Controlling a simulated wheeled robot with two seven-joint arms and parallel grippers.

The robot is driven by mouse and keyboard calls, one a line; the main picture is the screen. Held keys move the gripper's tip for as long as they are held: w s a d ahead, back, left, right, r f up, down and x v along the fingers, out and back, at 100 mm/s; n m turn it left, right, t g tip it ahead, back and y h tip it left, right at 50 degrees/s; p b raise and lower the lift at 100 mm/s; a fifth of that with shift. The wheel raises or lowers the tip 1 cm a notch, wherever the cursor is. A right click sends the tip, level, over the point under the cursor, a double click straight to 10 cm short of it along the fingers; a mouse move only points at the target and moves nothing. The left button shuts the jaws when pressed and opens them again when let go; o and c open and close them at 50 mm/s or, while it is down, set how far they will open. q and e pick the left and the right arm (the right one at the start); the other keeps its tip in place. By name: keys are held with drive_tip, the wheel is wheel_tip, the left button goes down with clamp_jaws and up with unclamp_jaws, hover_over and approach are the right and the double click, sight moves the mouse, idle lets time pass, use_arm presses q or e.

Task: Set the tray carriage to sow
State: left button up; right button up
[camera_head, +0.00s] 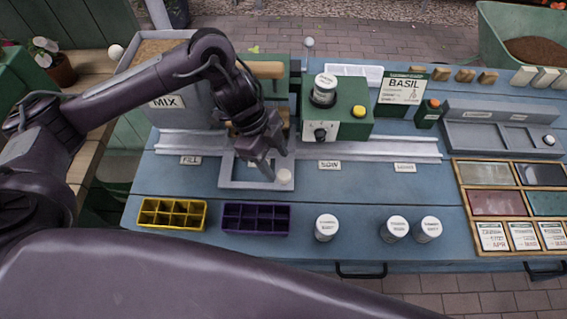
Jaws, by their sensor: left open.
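The tray carriage (228,183) is a flat, pale grey open frame with a round white knob (284,177) at its right front. It lies on the light grey rail (385,150), between the FILL label (190,160) and the SOW label (329,165). My left gripper (275,164) points down over the carriage's right part. Its fingers are open, with the tips close to the knob; I cannot tell whether they touch it. My arm hides part of the rail and of the carriage's back. My right gripper is not in view.
A green seeder box (348,122) stands behind the rail, right of my gripper. A yellow cell tray (172,214), a purple cell tray (256,218) and white-lidded jars (327,227) stand in front. A MIX bin (150,115) is behind left. The rail's right stretch is clear.

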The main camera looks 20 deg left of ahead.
sight(284, 174)
use_arm(q)
drive_tip(key=x, duration=0.3)
drive_tip(key=shift+d+f, duration=0.1)
drive_tip(key=shift+f, duration=0.25)
drive_tip(key=shift+d+f, duration=0.15)
drive_tip(key=shift+f, duration=0.3)
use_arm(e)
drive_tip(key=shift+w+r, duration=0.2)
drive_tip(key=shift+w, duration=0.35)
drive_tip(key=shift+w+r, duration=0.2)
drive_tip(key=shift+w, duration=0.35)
use_arm(q)
drive_tip(key=shift+c, duration=0.2)
clamp_jaws()
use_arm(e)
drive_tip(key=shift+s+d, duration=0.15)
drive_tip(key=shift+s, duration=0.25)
